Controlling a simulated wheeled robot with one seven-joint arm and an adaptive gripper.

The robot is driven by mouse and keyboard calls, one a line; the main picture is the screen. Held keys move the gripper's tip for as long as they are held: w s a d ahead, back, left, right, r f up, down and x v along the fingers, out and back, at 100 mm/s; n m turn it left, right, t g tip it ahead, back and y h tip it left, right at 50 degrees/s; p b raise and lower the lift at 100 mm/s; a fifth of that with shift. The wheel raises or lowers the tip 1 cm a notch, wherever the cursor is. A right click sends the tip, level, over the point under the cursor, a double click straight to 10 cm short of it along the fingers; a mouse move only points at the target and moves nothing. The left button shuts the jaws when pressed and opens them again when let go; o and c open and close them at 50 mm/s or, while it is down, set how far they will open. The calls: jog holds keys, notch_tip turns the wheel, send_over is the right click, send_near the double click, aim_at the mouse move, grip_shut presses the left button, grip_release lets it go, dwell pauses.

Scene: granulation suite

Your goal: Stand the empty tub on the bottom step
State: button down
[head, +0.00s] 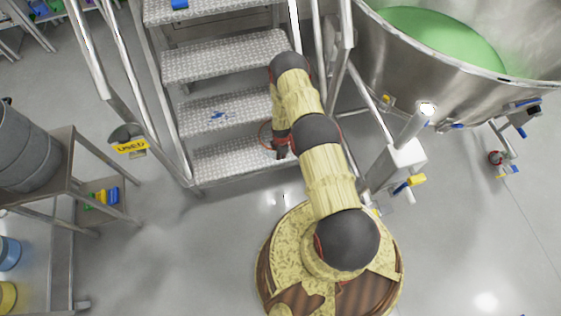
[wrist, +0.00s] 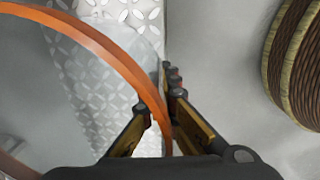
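The empty tub is a clear vessel with an orange rim (head: 261,133); in the wrist view its rim (wrist: 118,57) curves large across the left side. My gripper (head: 281,147) is at the tub's right side, over the right part of the steps. In the wrist view the fingers (wrist: 160,102) stand on either side of the rim, close together, and look shut on it. The bottom step (head: 240,163) is diamond-plate metal, below the tub in the head view. Patterned plate shows through the clear wall. Whether the tub's base touches a step cannot be told.
A small blue item (head: 218,116) lies on the step above. A bin with a yellow USED label (head: 130,147) stands left of the stairs. A metal table (head: 62,150) with a drum is farther left. A large vessel (head: 450,75) of green material stands right.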

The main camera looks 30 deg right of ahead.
aim_at(281, 162)
jog(key=shift+f+b, duration=0.8)
jog(key=shift+f, duration=1.45)
jog(key=shift+f, duration=0.15)
jog(key=c, duration=2.1)
grip_release()
jog(key=shift+c, duration=0.2)
jog(key=shift+o, duration=0.5)
